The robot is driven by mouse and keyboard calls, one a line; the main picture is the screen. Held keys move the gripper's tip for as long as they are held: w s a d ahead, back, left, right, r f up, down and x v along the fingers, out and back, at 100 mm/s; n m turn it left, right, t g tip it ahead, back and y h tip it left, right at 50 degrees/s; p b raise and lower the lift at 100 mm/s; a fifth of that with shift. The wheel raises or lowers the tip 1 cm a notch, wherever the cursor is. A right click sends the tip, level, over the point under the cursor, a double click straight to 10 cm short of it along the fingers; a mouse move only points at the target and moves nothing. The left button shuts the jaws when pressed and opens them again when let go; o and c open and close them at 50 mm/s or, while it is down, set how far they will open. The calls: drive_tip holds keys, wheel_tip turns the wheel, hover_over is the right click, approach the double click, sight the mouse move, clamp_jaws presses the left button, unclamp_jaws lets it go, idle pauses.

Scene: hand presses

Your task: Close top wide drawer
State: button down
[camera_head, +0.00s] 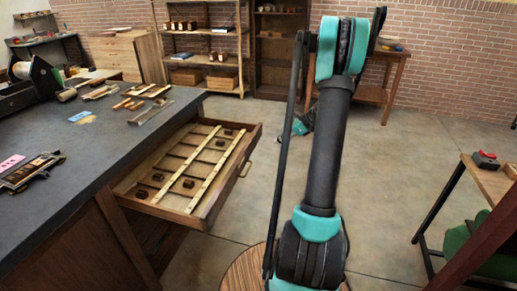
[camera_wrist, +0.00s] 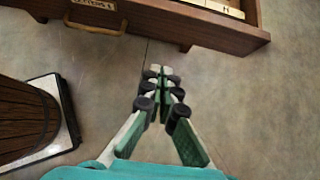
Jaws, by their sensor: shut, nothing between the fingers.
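The wide wooden drawer (camera_head: 205,215) is pulled out from under the dark-topped workbench on the left. It holds pale strips and several small dark blocks. Its front and brass-coloured handle face right. In the wrist view the drawer front (camera_wrist: 160,22) crosses the top, with the handle (camera_wrist: 97,24) and a label at upper left. My gripper (camera_wrist: 160,72) is shut and empty, below and apart from the drawer front in that view, with floor behind it. In the head view my arm hides much of the gripper, leaving a teal part visible beyond the drawer's right side.
The workbench top (camera_head: 110,150) carries several tools and small parts. A round wooden top (camera_head: 245,272) stands below the drawer's front corner. A wooden table (camera_head: 492,182) with a red-topped item is at right. Shelves (camera_head: 205,50) line the brick wall. Floor between is clear.

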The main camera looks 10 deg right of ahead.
sight(181, 139)
drive_tip(key=shift+w+a+r+x, duration=0.15)
drive_tip(key=shift+a+r+x, duration=0.2)
drive_tip(key=shift+x, duration=1.8)
drive_tip(key=shift+w+a+r+x, duration=0.2)
drive_tip(key=shift+r+x, duration=0.1)
drive_tip(key=shift+x, duration=1.8)
drive_tip(key=shift+w+a+r+x, duration=0.15)
drive_tip(key=shift+a+r+x, duration=0.2)
drive_tip(key=shift+x, duration=1.8)
drive_tip(key=w+a, duration=0.6)
drive_tip(key=a, duration=0.5)
drive_tip(key=w+a, duration=0.7)
drive_tip(key=a, duration=0.4)
drive_tip(key=w+a, duration=0.6)
drive_tip(key=a, duration=0.5)
drive_tip(key=shift+w+a, duration=0.25)
drive_tip(key=shift+a, duration=0.1)
drive_tip(key=shift+w+a, duration=0.2)
drive_tip(key=shift+a, duration=0.1)
drive_tip(key=shift+a+r, duration=0.1)
drive_tip(key=shift+a, duration=0.05)
